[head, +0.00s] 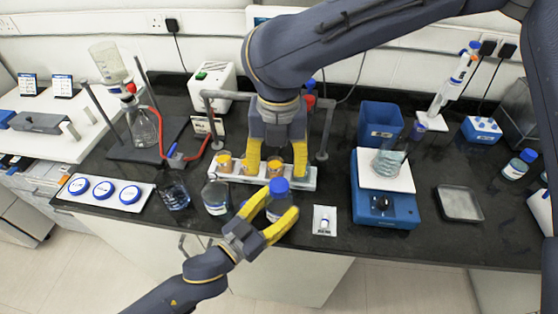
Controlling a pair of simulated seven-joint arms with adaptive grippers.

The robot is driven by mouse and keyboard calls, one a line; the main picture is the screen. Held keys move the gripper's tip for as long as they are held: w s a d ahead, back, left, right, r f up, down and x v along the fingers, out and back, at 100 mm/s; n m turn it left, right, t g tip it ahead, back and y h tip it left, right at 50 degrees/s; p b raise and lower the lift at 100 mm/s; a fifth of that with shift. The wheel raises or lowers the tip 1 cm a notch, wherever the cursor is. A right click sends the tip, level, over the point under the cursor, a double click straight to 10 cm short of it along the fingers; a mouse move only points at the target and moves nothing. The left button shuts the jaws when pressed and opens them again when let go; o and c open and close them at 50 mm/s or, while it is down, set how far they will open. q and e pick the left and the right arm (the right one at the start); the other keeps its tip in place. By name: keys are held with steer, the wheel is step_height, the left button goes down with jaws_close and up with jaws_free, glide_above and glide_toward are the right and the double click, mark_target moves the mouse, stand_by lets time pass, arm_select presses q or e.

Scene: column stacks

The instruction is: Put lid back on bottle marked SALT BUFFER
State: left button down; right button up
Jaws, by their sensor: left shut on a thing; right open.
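My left gripper (279,203) reaches in from the lower left. Its yellow fingers are shut on a clear bottle (276,212) with a blue lid (279,186) on top. An uncovered clear bottle (216,198) stands just left of it, and a darker bottle (172,190) stands further left. No bottle label is readable, so I cannot tell which is SALT BUFFER. Three blue lids or discs (104,190) lie on a white tray (146,201) at the left. My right gripper (276,165) points down, open, over the column rack behind the held bottle.
The white column rack (311,182) holds orange-topped cups between grey posts. A blue balance (386,206) with a beaker (388,162) stands at right, beside a metal tray (460,203). A flask (143,132) with red tubing stands at left. The bench front edge is close.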

mark_target(279, 185)
steer(key=n, duration=0.4)
steer(key=shift+r+n, duration=0.15)
steer(key=shift+n, duration=0.25)
steer(key=n, duration=0.4)
steer(key=shift+s, duration=0.1)
steer(key=n, duration=0.4)
steer(key=shift+d+n, duration=0.15)
steer(key=shift+n, duration=0.15)
steer(key=n, duration=0.3)
steer(key=shift+n, duration=0.3)
steer(key=shift+f, duration=3.95)
steer(key=shift+c, duration=0.2)
